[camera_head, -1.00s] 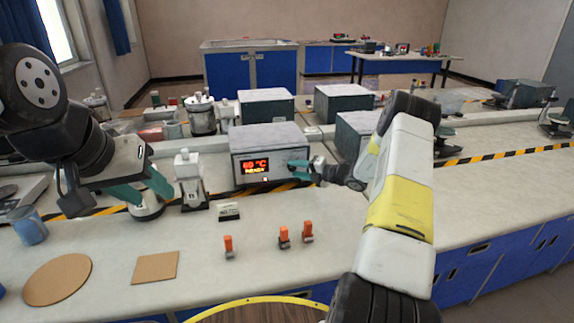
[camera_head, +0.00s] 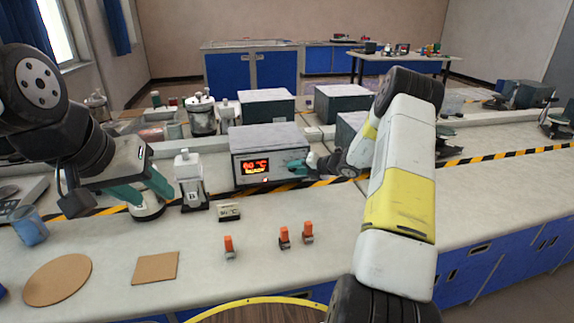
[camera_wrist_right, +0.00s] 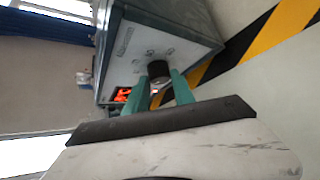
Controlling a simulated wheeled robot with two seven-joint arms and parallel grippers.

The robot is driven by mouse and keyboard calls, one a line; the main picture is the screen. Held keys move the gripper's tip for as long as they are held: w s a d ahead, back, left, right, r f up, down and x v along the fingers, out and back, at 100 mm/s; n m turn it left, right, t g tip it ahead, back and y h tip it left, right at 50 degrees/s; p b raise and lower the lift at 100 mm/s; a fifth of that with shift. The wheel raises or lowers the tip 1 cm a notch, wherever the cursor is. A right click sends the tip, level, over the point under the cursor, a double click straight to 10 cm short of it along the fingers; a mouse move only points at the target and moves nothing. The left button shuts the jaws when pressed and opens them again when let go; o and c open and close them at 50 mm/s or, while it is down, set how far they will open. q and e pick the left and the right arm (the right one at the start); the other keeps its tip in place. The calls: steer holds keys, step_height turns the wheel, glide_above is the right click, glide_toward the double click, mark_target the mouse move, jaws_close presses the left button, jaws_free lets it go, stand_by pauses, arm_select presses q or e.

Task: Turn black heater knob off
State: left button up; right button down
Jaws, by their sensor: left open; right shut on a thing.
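The heater (camera_head: 262,146) is a grey box on the bench with a lit orange-red display on its front reading about 60 °C. Its black knob (camera_wrist_right: 158,70) shows in the right wrist view, on the front panel beside the display. My right gripper (camera_head: 293,168) is at the right side of the heater's front; in the right wrist view its green fingers (camera_wrist_right: 160,86) are closed around the knob's sides. The knob is hidden by the gripper in the head view. My left gripper (camera_head: 162,190) is open and empty, left of the heater above the bench.
A white device (camera_head: 189,178) stands between my left gripper and the heater. A small label block (camera_head: 229,211) and orange-topped pieces (camera_head: 284,236) lie in front. A cork square (camera_head: 156,267), a round cork mat (camera_head: 58,279) and a blue cup (camera_head: 30,228) are at left.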

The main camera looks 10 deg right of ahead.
steer(key=shift+s+a+r+n+g+h, duration=0.1)
steer(key=shift+a+n+g+h, duration=0.1)
steer(key=shift+n+h, duration=0.5)
steer(key=shift+a+n+g+h, duration=0.15)
steer(key=shift+n+h, duration=0.25)
steer(key=shift+h, duration=0.6)
steer(key=shift+d, duration=0.1)
steer(key=c, duration=1.1)
jaws_free()
steer(key=shift+o, duration=0.2)
steer(key=shift+r, duration=0.15)
steer(key=v, duration=0.7)
steer(key=shift+s+r, duration=0.15)
steer(key=shift+s, duration=0.15)
